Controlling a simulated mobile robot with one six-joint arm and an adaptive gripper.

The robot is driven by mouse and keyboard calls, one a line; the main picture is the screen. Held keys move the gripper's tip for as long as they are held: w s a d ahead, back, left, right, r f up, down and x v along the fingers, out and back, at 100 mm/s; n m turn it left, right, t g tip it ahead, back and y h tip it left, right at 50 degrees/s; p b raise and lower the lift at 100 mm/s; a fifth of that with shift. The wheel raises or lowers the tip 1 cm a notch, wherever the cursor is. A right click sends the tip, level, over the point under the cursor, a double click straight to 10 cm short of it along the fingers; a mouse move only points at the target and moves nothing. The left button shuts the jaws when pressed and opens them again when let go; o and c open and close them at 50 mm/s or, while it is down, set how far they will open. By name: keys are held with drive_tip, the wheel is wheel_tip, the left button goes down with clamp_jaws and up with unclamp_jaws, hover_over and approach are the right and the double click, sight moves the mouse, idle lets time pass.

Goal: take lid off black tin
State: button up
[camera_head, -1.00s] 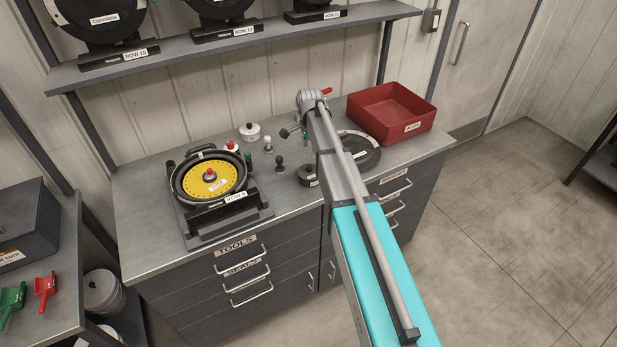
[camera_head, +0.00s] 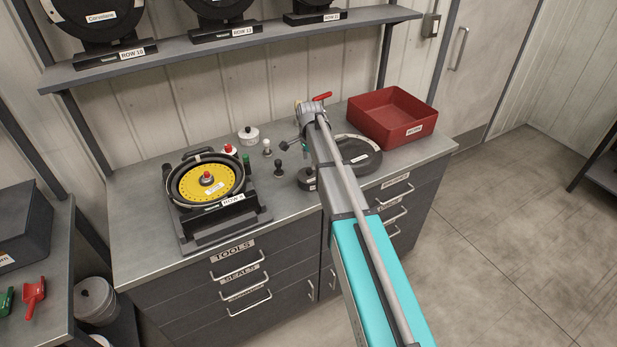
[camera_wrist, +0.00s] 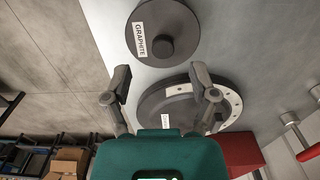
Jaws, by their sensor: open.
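The black tin is round and labelled GRAPHITE; in the wrist view its dark lid (camera_wrist: 180,14) with a round central knob (camera_wrist: 162,45) is on top. In the head view the tin (camera_head: 305,180) stands near the counter's front edge, partly hidden by my arm. My gripper (camera_wrist: 161,84) is open and empty in the wrist view, its two fingers spread below the tin in the picture, with the knob beyond the gap between them. In the head view my arm mostly hides the gripper.
A large dark disc unit (camera_head: 360,154) lies right of the tin, beneath a finger in the wrist view. A red bin (camera_head: 392,117) stands further right. Small stoppers (camera_head: 279,168), a white pot (camera_head: 249,135) and the yellow-plate seed meter (camera_head: 207,182) are left.

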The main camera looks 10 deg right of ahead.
sight(309, 170)
drive_tip(key=shift+f, duration=0.15)
wheel_tip(309, 170, down, 5)
drive_tip(key=b, duration=0.5)
drive_tip(key=shift+w, duration=0.1)
idle(0.6)
clamp_jaws()
